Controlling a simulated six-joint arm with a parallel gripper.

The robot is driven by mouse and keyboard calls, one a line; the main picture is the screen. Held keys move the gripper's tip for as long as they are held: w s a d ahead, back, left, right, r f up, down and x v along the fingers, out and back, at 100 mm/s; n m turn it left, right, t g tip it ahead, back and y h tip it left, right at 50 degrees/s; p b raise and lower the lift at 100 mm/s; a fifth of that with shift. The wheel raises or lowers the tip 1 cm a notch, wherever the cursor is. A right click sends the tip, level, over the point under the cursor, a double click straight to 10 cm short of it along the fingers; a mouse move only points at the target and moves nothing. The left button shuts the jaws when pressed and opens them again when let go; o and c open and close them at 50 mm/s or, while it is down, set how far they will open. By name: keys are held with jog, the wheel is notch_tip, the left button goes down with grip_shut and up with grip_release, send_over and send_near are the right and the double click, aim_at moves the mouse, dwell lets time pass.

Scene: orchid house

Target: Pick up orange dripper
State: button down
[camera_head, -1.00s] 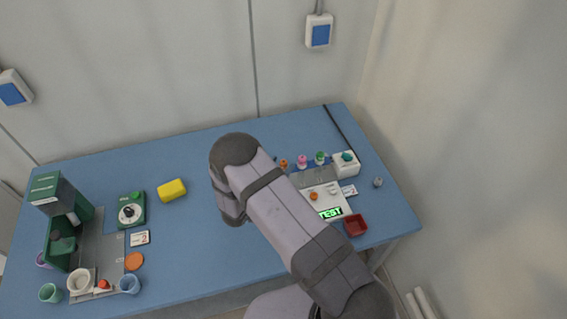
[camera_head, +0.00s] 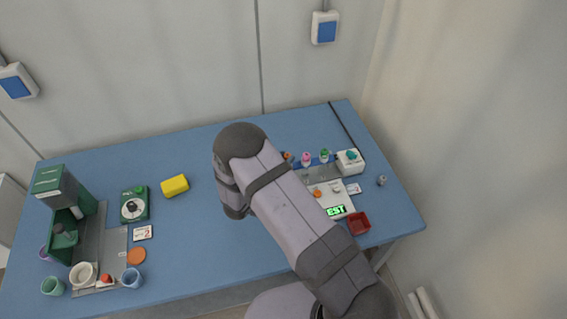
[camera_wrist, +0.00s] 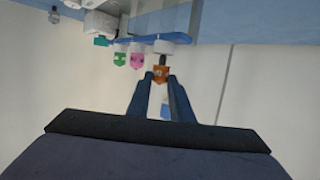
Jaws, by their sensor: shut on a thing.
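The orange dripper (camera_wrist: 161,74) is between the two fingertips of my gripper (camera_wrist: 160,79) in the wrist view, which shows the scene upside down. My gripper is shut on it. A grey stem and a white piece show beyond its orange part; I cannot tell whether it is clear of its stand. In the head view the orange dripper (camera_head: 287,156) is partly behind my arm, and the gripper's fingers are hidden. A pink dripper (camera_head: 306,158) and a green dripper (camera_head: 324,155) stand to its right; the pink one (camera_wrist: 137,58) is close beside my fingers in the wrist view.
A white box with a teal knob (camera_head: 350,163), a lit display panel (camera_head: 336,210) and a red tray (camera_head: 357,223) are on the right of the blue table (camera_head: 190,235). A yellow sponge (camera_head: 174,185) and a green machine (camera_head: 57,187) are at left. The table's middle is clear.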

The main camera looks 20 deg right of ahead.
notch_tip(320, 180, up, 8)
jog(key=b, duration=0.2)
jog(key=shift+r, duration=0.15)
jog(key=shift+a, duration=0.1)
